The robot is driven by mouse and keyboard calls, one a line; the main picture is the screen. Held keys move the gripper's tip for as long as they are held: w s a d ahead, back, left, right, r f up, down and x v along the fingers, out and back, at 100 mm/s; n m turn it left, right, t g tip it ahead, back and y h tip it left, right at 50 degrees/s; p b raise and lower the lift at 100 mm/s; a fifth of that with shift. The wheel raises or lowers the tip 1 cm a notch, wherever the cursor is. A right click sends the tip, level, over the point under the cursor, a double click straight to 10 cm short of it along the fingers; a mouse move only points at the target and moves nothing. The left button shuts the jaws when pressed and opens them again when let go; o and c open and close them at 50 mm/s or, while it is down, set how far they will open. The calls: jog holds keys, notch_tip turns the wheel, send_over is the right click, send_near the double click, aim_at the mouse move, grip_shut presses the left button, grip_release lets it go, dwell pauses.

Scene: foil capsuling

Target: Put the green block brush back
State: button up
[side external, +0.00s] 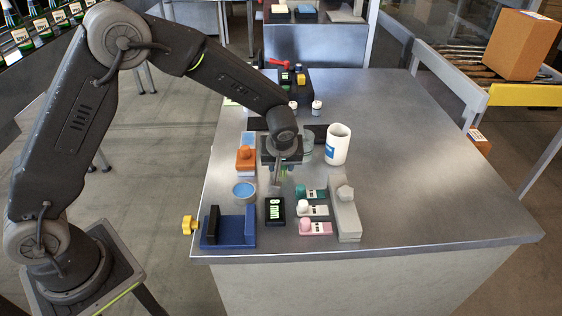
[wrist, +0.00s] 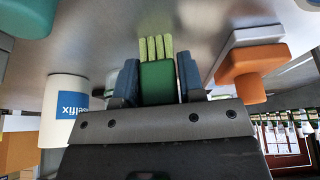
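The green block brush (wrist: 158,82) has a dark green block and pale green bristles. In the wrist view it sits between the two blue fingers of my gripper (wrist: 159,80), with a finger against each side and the bristles pointing away from the wrist. In the side external view my gripper (side external: 277,178) hangs over the middle of the metal table, between an orange-topped block and a white cup. Only a small bit of green shows behind it there. I cannot tell whether the bristles touch the table.
The white cup (side external: 338,145) stands to the right and the orange-topped block (side external: 245,158) to the left. In front are a round blue-topped tin (side external: 244,191), an 8 mm display (side external: 275,209), labelled blocks (side external: 314,210) and a blue cradle (side external: 229,231). The table's right side is clear.

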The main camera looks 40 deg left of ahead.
jog(key=o, duration=0.4)
jog(key=shift+c, duration=0.2)
jog(key=v, duration=1.2)
jog(key=s+a+r+m+t+h, duration=0.15)
jog(key=s+a+r+m, duration=0.3)
jog(key=s+r, duration=0.6)
jog(key=s+a+f+m+h, duration=0.1)
jog(key=s+m, duration=0.3)
jog(key=s, duration=1)
jog(key=shift+a+t+h, duration=0.35)
jog(key=shift+t, duration=0.1)
jog(key=shift+m, duration=0.25)
